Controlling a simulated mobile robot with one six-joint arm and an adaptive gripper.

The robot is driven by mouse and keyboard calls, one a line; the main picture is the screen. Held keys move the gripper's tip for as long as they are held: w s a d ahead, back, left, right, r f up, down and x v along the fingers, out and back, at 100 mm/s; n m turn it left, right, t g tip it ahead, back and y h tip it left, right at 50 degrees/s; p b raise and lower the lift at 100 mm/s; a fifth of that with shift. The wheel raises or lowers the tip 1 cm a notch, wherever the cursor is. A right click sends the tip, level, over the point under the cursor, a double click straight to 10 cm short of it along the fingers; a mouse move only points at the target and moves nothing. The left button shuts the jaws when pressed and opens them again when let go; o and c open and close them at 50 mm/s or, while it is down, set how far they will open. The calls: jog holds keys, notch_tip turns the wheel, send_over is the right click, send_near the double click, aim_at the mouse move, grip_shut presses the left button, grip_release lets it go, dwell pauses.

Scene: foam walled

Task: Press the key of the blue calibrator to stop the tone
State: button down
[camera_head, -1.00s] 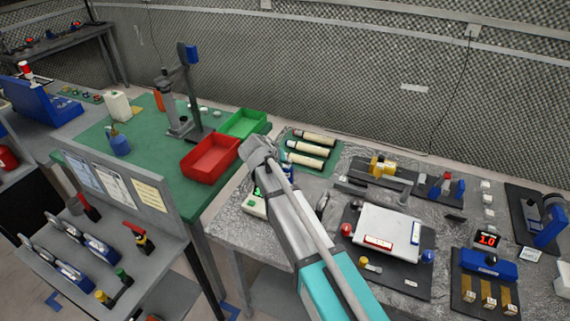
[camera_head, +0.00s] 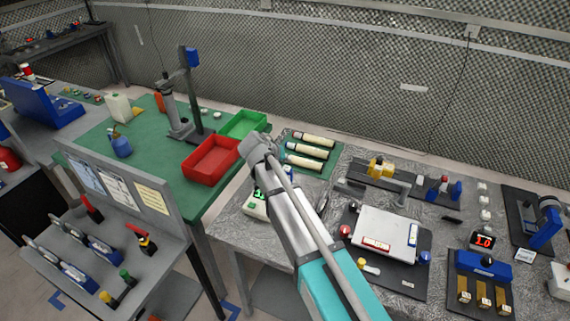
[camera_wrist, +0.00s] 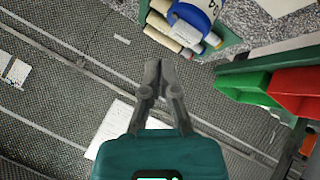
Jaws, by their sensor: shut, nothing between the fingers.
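My gripper (camera_head: 257,146) is raised over the gap between the green table and the grey foil-topped bench. Its fingers are shut and empty in the wrist view (camera_wrist: 160,68). A blue rounded body with a white numbered label, seemingly the blue calibrator (camera_wrist: 204,18), shows at the top of the wrist view, cut off by the edge. It is beyond the fingertips and apart from them, at the cream cylinders (camera_wrist: 162,22). In the head view the cylinders (camera_head: 310,150) lie on a green mat; my arm mostly hides the area beside them. No key can be made out.
Red tray (camera_head: 208,161) and green tray (camera_head: 243,124) stand left of my gripper. A white plate fixture (camera_head: 385,232) and a blue block with a red display (camera_head: 484,264) are on the bench at right. A mesh wall runs behind.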

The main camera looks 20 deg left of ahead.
aim_at(286, 168)
jog(key=shift+r+p, duration=1.85)
jog(key=shift+r, duration=0.3)
